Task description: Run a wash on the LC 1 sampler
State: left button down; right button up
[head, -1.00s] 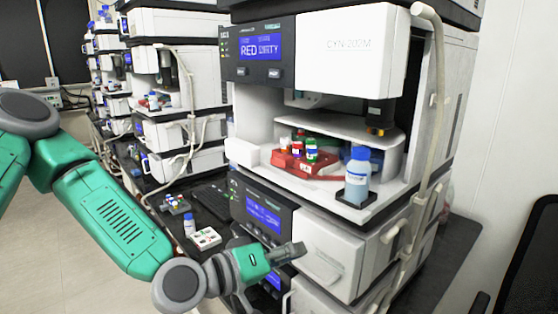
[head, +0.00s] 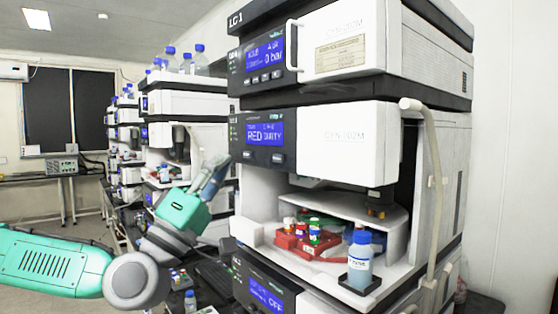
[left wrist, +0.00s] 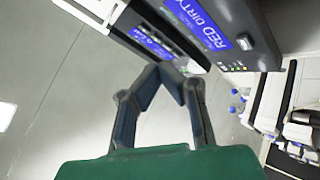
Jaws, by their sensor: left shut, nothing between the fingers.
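The LC 1 stack carries its label (head: 237,19) on the top unit in the head view. Below that unit is the sampler, with a blue display (head: 264,133) reading RED DIRTY. Two small buttons (head: 264,157) sit under the display; their lettering is too small to read. My left gripper (head: 220,165) is shut and empty, raised to the left of the sampler's panel and apart from it in the head view. In the left wrist view its fingertips (left wrist: 168,68) meet below the tilted RED DIRTY display (left wrist: 205,22). My right gripper is not in view.
The sampler's open bay holds a red vial rack (head: 308,247) and a blue-capped bottle (head: 360,262) in a black holder. A pale tube (head: 435,170) runs down the stack's right side. More instrument stacks (head: 180,105) stand behind my left gripper.

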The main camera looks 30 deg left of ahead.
aim_at(278, 158)
pick_arm(q)
jog(key=shift+a, duration=0.2)
jog(key=w+d, duration=0.1)
jog(key=w, duration=0.1)
jog(key=w+d+b, duration=0.1)
jog(key=w, duration=0.2)
jog(key=w+d, duration=0.1)
jog(key=w, duration=0.2)
jog(key=shift+w+d+f, duration=0.1)
jog(key=shift+w, duration=0.05)
jog(key=shift+d, duration=0.15)
dwell(0.5)
dwell(0.5)
dwell(0.4)
jog(key=shift+w+d+b, duration=0.15)
jog(key=shift+w+b, duration=0.15)
jog(key=shift+b, duration=0.1)
